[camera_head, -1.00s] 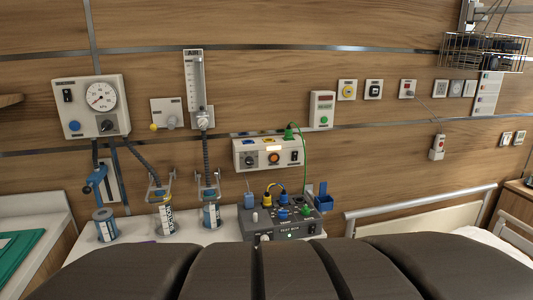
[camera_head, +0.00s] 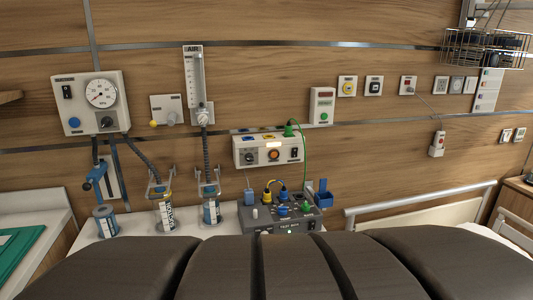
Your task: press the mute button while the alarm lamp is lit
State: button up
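A cream control box (camera_head: 241,145) is fixed low on the wall near the middle of the head camera view. A small pale-yellow lamp window (camera_head: 273,144) near its upper middle looks bright. Below it is a round orange button (camera_head: 274,155) with a dark surround. A dark knob (camera_head: 250,157) is to its left and a black switch (camera_head: 294,153) to its right. The labels are too small to read, so I cannot tell which part is the mute button. My gripper is not in view.
A grey test box (camera_head: 270,227) with plugs and cables stands on the bedside top below the control box. A green cable (camera_head: 306,165) hangs at the control box's right. Several bottles stand left. A dark padded surface (camera_head: 285,265) fills the bottom. A bed rail (camera_head: 420,200) is right.

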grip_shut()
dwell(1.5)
